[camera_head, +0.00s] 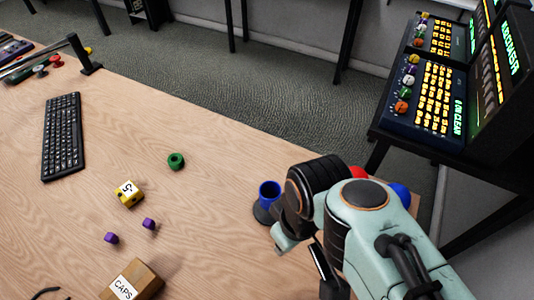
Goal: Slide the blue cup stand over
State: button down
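The blue cup stand (268,195) is a small blue cup on a dark round base. It stands upright on the wooden table (205,190), right of the middle of the view. My arm reaches in from the lower right, and its dark and pale green links cover the area just right of the stand. My gripper (282,238) is at the near right side of the stand, mostly hidden behind the arm. I cannot tell whether its fingers touch the stand or how wide they are.
A green ring (176,160), a yellow block (129,193), purple pieces (148,223) and a cardboard CAPS box (132,281) lie to the left. A keyboard (63,137) is at far left. Red (358,172) and blue (400,193) round things show behind my arm. The table middle is clear.

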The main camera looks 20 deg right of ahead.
jog(key=w+d+n+t, duration=0.1)
jog(key=w+n+t, duration=0.1)
jog(key=w+n, duration=0.3)
jog(key=g+h, duration=0.1)
send_over(270, 201)
jog(key=s+d, duration=0.2)
jog(key=d, duration=0.3)
notch_tip(270, 201, down, 6)
jog(key=f, duration=0.6)
jog(key=s+d+f+g, duration=0.1)
jog(key=f, duration=0.3)
jog(key=f+g, duration=0.1)
jog(key=f, duration=0.4)
jog(key=shift+s+d+f, duration=0.15)
jog(key=shift+d+f, duration=0.2)
jog(key=shift+w+a, duration=0.9)
jog(key=shift+w, duration=0.1)
jog(key=shift+w+a, duration=0.5)
